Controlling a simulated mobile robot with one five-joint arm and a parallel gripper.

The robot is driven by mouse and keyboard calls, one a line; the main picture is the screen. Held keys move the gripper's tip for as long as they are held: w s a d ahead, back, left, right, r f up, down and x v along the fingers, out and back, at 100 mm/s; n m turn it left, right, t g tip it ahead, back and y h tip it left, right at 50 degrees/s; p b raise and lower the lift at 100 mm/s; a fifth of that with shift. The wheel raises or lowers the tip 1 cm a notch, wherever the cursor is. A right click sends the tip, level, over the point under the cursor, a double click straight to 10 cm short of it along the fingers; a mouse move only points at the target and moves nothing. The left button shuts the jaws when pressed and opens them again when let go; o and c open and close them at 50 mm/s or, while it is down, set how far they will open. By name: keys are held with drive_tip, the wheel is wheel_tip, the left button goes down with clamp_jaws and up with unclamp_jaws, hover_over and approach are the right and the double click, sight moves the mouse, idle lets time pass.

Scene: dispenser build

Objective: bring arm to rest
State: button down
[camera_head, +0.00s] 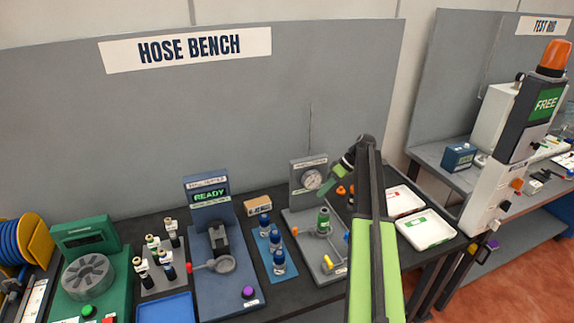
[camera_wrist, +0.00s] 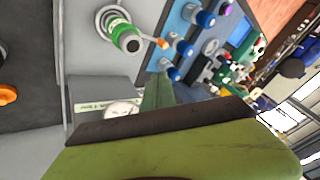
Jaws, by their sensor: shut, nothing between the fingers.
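My arm's green and black link rises from the bottom of the head view and bends over near the top. My gripper (camera_head: 327,188) hangs down and left from that bend, in front of the gauge stand (camera_head: 309,161). It is shut with nothing held. Its green finger (camera_wrist: 160,93) also shows in the wrist view, with a large green and black part of mine across the bottom. A green-banded fitting (camera_head: 323,219) stands upright on the grey gauge fixture below the gripper, apart from it as far as I can tell. It also shows in the wrist view (camera_wrist: 124,36).
Several blue-capped bottles (camera_head: 276,246) stand on a blue mat left of the gauge fixture. A blue machine (camera_head: 223,262) reads READY. White trays (camera_head: 427,231) lie right of my arm. A tower with an orange lamp (camera_head: 553,58) reads FREE. Open air lies above the bench.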

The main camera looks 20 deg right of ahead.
drive_tip(key=a+f+n+g+h+b, duration=0.1)
drive_tip(key=a+f+n+b, duration=0.15)
drive_tip(key=a, duration=1.05)
drive_tip(key=a+f+n+g+b, duration=0.1)
drive_tip(key=a+f+g+b, duration=0.15)
drive_tip(key=a, duration=1.05)
drive_tip(key=s+a+f+m+h+b, duration=0.2)
drive_tip(key=s+a+f+m+h, duration=0.3)
drive_tip(key=s+a, duration=0.7)
drive_tip(key=shift+m+t+h, duration=0.3)
drive_tip(key=shift+m+t, duration=0.25)
drive_tip(key=shift+t, duration=0.1)
drive_tip(key=s, duration=0.1)
drive_tip(key=s+d+f, duration=0.1)
drive_tip(key=s, duration=0.3)
drive_tip(key=shift+d+f, duration=0.2)
drive_tip(key=shift+d, duration=0.15)
drive_tip(key=d+m, duration=0.1)
drive_tip(key=m, duration=0.2)
drive_tip(key=shift+w+d+m+h, duration=0.3)
drive_tip(key=shift+d, duration=0.1)
